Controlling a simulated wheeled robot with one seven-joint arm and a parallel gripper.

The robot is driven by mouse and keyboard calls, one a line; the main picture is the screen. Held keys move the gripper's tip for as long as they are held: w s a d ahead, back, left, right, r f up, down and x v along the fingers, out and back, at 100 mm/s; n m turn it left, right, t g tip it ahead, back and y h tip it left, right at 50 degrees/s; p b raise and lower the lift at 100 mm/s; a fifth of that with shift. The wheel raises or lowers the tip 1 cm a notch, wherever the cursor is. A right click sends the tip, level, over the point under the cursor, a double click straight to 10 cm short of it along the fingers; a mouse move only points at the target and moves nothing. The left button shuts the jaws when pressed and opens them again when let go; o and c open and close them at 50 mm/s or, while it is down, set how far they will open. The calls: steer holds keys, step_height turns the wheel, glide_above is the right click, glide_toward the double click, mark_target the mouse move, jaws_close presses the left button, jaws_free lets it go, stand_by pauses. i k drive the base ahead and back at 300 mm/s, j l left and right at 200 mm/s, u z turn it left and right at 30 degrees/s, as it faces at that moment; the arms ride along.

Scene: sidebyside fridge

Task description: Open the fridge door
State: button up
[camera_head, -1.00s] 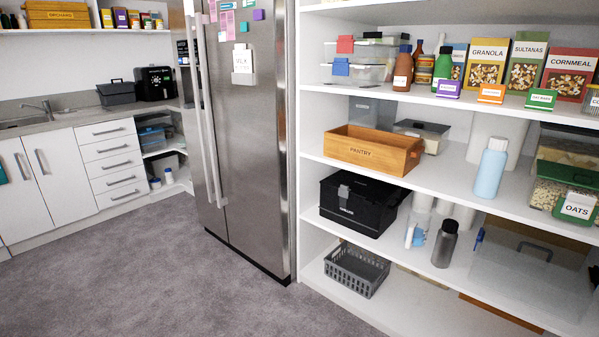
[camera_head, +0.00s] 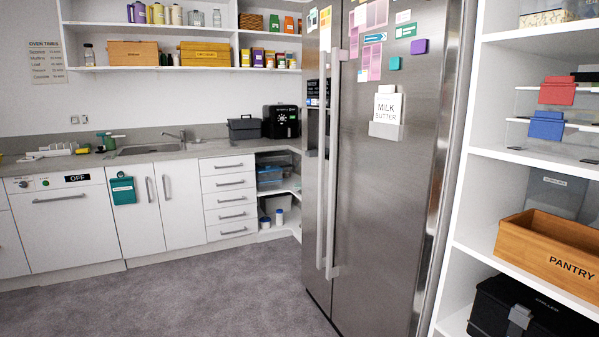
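The side-by-side fridge (camera_head: 385,190) is stainless steel and stands right of the middle in the head view. Two long vertical handles, the left one (camera_head: 321,170) and the right one (camera_head: 333,165), run side by side along the seam between its doors. Both doors look shut. The wider right door carries notes, magnets and a white "MILK BUTTER" holder (camera_head: 387,112). The narrower left door (camera_head: 312,130) shows at a steep angle. The fridge's lower right front is cut off by the bottom of the picture. My gripper is not in view.
Open pantry shelving (camera_head: 468,200) stands close against the fridge's right side, with a wooden pantry box (camera_head: 548,250). A white counter with drawers (camera_head: 230,200) and a sink runs along the back left. The grey carpet (camera_head: 200,295) before the fridge and counter is clear.

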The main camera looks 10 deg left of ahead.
mark_target(391, 177)
steer(key=i+j+u, duration=0.15)
steer(key=i+u, duration=0.3)
steer(key=i, duration=0.35)
steer(key=i+l+u, duration=0.1)
steer(key=i+u, duration=0.35)
steer(key=i, duration=0.35)
